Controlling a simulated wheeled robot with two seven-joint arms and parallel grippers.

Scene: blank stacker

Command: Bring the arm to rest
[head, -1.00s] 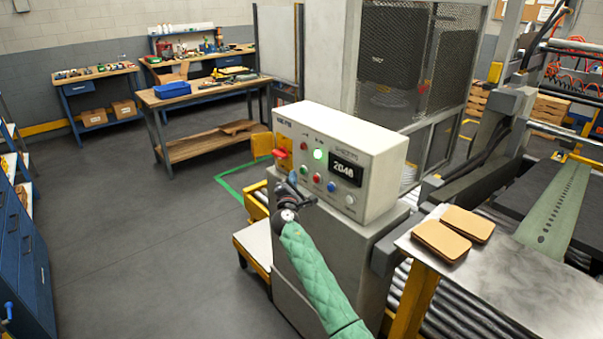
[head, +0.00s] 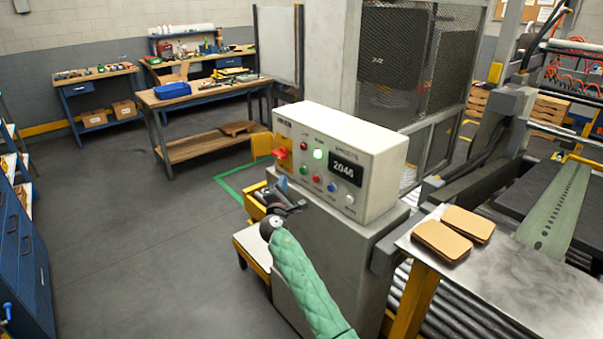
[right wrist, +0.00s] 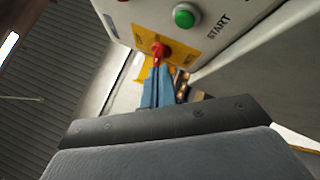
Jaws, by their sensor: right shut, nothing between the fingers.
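My right arm, in a green quilted sleeve, comes up from the bottom centre in the head view. My right gripper (head: 282,184) is shut and empty, just in front of the left side of the control box (head: 372,153). In the right wrist view, its blue fingers (right wrist: 160,86) are together. They appear just below a red switch (right wrist: 158,49) on a yellow plate, with a green START button (right wrist: 184,16) beside it. I cannot tell the exact gap to the switch. My left gripper is not in view.
The box stands on a grey pedestal (head: 340,275). Two tan pads (head: 441,241) lie on a metal table (head: 500,285) at right, above rollers. A mesh cage (head: 410,80) stands behind. Workbenches (head: 205,92) are at the back left. The floor (head: 140,240) at left is clear.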

